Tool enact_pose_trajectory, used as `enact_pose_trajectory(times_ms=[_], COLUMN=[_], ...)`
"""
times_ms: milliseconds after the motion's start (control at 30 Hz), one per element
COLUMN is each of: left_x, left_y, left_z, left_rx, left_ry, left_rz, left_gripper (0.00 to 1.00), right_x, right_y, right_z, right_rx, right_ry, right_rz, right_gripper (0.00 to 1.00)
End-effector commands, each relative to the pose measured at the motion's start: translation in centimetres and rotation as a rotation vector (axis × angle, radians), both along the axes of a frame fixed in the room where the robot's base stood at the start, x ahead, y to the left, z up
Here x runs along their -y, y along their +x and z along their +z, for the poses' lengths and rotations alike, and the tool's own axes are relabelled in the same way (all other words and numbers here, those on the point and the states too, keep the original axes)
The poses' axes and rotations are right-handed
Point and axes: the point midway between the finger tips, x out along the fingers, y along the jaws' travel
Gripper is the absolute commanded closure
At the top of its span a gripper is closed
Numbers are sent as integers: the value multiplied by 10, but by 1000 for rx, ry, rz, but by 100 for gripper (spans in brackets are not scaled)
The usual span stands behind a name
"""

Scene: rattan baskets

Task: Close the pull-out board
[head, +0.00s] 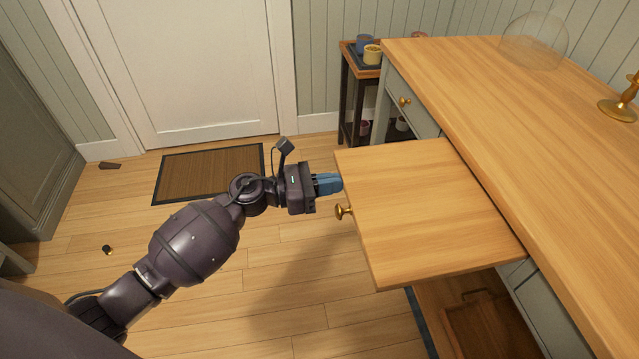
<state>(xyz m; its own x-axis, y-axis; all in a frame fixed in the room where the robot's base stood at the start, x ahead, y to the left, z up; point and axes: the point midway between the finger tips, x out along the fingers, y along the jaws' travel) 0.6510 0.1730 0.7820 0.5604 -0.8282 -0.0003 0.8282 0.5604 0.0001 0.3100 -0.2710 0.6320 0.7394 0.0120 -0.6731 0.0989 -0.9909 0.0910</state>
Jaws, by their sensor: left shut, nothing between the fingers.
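The pull-out board (430,205) is a flat light-wood panel that sticks out to the left from under the wooden countertop (500,100). A brass knob (343,212) sits on its left front edge. My left gripper (338,183) has blue fingers, shut and empty, at the board's front edge just above the knob in the picture. The fingertips look very close to the edge; I cannot tell whether they touch it. My right gripper is not in view.
A cabinet drawer with a brass knob (404,101) is beyond the board. A small shelf with cups (372,55) stands at the back. A glass dome (534,40) and a brass candlestick (622,105) stand on the countertop. A doormat (208,174) lies on the floor.

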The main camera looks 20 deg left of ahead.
Motion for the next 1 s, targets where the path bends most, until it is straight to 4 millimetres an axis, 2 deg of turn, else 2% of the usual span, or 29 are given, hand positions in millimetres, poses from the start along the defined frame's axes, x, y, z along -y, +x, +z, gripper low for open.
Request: enact_pose_trajectory(times_ms=[400, 600, 800, 1000], left_x=[104, 146, 176, 190], left_y=[69, 97, 117, 128], left_z=[-2, -3, -3, -1], left_rx=[-1, -2, -2, -1], left_ry=[-2, -2, -2, 0], left_rz=[-4, -4, -3, -1], left_gripper=[100, 100, 100, 100], right_x=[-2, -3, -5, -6], right_y=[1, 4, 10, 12], right_z=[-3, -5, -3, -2], right_rx=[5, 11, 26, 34], right_ry=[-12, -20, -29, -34], right_rz=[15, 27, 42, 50], right_gripper=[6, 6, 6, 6])
